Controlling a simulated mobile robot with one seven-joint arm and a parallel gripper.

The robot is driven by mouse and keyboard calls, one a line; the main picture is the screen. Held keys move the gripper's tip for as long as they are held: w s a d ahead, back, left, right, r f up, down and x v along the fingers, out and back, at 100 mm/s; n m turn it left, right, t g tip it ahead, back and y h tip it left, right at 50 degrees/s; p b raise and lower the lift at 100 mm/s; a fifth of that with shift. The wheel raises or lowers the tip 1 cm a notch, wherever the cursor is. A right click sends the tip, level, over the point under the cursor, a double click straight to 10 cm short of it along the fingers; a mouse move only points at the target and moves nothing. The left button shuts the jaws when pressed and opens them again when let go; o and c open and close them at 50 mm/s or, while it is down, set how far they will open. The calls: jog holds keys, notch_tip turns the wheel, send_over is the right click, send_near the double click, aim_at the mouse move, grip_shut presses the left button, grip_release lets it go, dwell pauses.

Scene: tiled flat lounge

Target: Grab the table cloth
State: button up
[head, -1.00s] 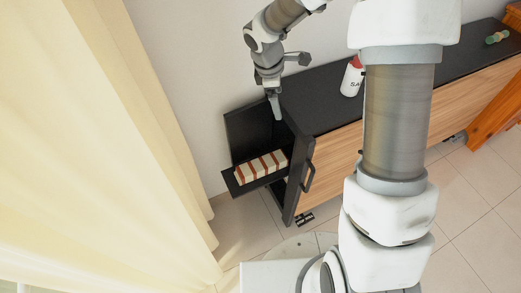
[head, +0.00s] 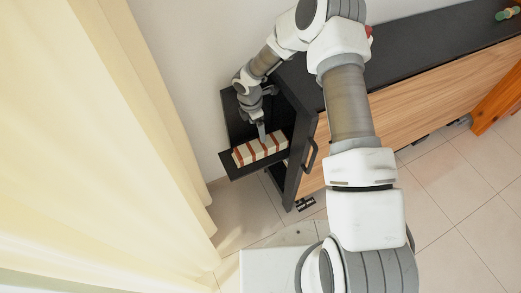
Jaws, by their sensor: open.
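The table cloth (head: 247,154) appears to be the folded cream bundle with red-brown stripes. It lies on a small black shelf (head: 228,168) at the left end of the black-topped cabinet. My gripper (head: 263,137) points down right at the back edge of the cloth, with a finger close above or beside it. I cannot tell whether it touches. The gripper is open, though the far finger is hard to make out. The cloth's front and top show; a little of its back edge is hidden by the finger.
The cabinet's black side panel and handle (head: 310,155) stand just right of the cloth. A black back panel rises behind the shelf. A cream curtain (head: 130,150) hangs at left. A green object (head: 507,14) lies on the far cabinet top. Tiled floor is clear at lower right.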

aim_at(260, 144)
jog(key=f+b, duration=0.1)
jog(key=f, duration=0.3)
jog(key=d+f+b, duration=0.1)
jog(key=f, duration=0.3)
jog(key=f+b, duration=0.2)
jog(key=f, duration=0.2)
jog(key=shift+w+d+f, duration=0.1)
jog(key=shift+w+d, duration=0.05)
jog(key=shift+w, duration=0.15)
jog(key=c, duration=1.5)
jog(key=shift+o, duration=0.2)
